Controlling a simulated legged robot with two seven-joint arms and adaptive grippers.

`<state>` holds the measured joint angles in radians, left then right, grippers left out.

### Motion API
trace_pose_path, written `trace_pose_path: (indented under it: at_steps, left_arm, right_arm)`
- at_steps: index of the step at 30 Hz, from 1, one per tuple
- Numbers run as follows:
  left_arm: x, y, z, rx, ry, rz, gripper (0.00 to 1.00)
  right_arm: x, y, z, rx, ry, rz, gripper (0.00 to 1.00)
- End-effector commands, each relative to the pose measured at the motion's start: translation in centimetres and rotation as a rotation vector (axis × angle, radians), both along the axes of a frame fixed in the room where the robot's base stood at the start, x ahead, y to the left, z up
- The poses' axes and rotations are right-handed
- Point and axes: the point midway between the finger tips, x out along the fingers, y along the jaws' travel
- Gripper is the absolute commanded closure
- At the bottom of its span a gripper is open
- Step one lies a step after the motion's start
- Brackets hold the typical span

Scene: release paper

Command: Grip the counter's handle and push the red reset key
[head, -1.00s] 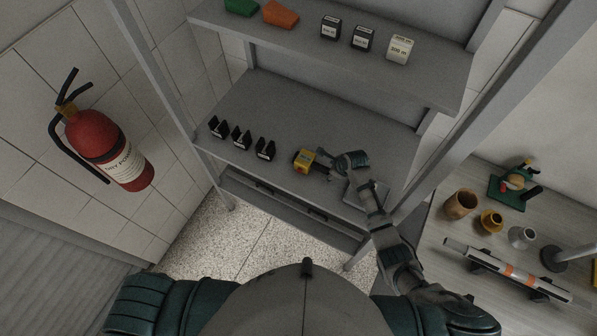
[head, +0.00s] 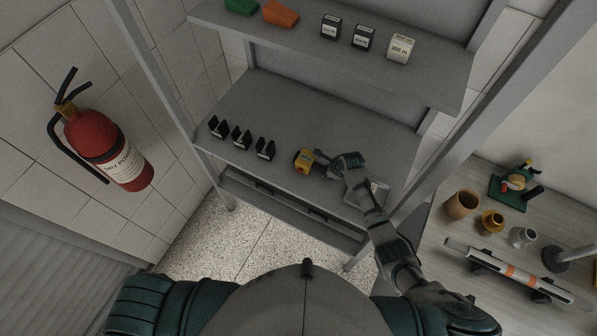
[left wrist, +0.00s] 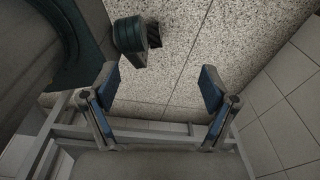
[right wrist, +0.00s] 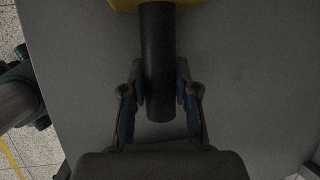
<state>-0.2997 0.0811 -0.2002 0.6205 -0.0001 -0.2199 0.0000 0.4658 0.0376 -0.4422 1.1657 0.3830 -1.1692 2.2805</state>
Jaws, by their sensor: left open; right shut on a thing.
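The counter is a yellow device (head: 304,160) standing on the middle shelf. In the right wrist view its yellow body (right wrist: 160,4) shows at the top edge, with a black handle (right wrist: 158,60) coming down from it. My right gripper (head: 322,161) is shut on the handle; its blue pads (right wrist: 158,100) lie on both sides of it. I cannot make out the red reset key in these frames. My left gripper (left wrist: 162,92) is open and empty above the floor, away from the shelf.
Several black holders (head: 241,138) stand left of the counter. The upper shelf (head: 300,45) carries small boxes. A fire extinguisher (head: 105,145) hangs left; a side table (head: 450,235) stands right.

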Motion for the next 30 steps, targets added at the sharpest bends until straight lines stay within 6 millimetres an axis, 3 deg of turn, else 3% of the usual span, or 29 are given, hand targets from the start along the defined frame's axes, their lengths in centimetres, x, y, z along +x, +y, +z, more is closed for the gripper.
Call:
trace_pose_path:
  at_steps: [1, 2, 9, 30]
  left_arm:
    - [-0.01, 0.00, 0.00, 0.000, 0.000, 0.000, 0.31]
    - [-0.01, -0.01, 0.00, 0.000, 0.000, 0.000, 0.38]
    - [-0.02, -0.02, -0.01, 0.000, 0.000, 0.000, 0.98]
    - [-0.06, -0.14, -0.02, -0.002, 0.001, 0.001, 1.00]
  right_arm:
    - [-0.01, 0.00, -0.04, -0.002, 0.001, 0.000, 1.00]
    - [-0.01, 0.01, -0.03, -0.002, 0.001, 0.000, 1.00]
    - [-0.02, 0.01, -0.05, -0.002, 0.001, 0.000, 1.00]
    - [-0.05, 0.06, -0.06, -0.001, 0.001, 0.000, 1.00]
